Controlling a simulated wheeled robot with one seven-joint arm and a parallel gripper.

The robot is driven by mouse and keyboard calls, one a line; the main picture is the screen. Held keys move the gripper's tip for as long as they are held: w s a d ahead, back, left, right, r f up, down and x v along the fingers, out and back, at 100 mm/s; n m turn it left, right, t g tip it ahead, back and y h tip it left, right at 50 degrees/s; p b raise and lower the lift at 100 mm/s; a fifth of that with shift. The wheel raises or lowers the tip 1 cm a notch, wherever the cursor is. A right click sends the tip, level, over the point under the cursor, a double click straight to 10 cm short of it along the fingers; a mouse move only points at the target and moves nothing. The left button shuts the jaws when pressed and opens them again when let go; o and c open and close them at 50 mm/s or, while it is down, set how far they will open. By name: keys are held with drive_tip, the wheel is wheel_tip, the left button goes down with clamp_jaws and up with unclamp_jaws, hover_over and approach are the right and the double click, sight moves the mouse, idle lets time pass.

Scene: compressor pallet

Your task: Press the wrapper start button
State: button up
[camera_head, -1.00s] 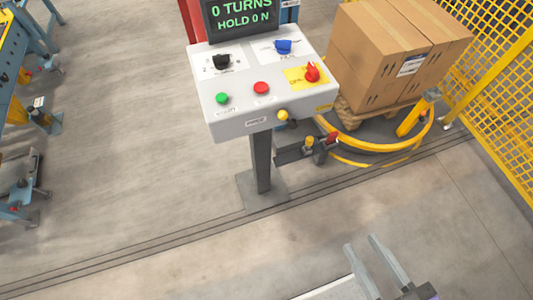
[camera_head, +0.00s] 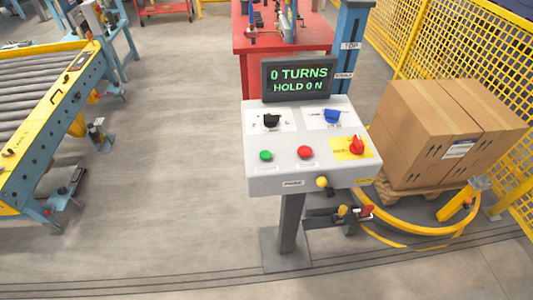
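The control panel (camera_head: 279,178) stands on a dark post in the middle of the view. The green button (camera_head: 265,155), above a small label too blurred to read, is at the panel's left. A red button (camera_head: 305,152) is to its right. A red knob (camera_head: 356,145) sits on a yellow plate at the far right. A black knob (camera_head: 271,120) and a blue knob (camera_head: 331,115) are above. The display (camera_head: 297,77) reads "0 TURNS HOLD 0 N". A yellow knob (camera_head: 321,182) is on the front face. My gripper is not in view.
Cardboard boxes (camera_head: 430,130) stand on a wooden pallet on the yellow-ringed turntable (camera_head: 420,233) at the right. Yellow mesh fencing (camera_head: 424,45) is behind. A roller conveyor (camera_head: 40,90) is at the left, a red bench (camera_head: 250,40) behind. Floor between conveyor and panel is clear.

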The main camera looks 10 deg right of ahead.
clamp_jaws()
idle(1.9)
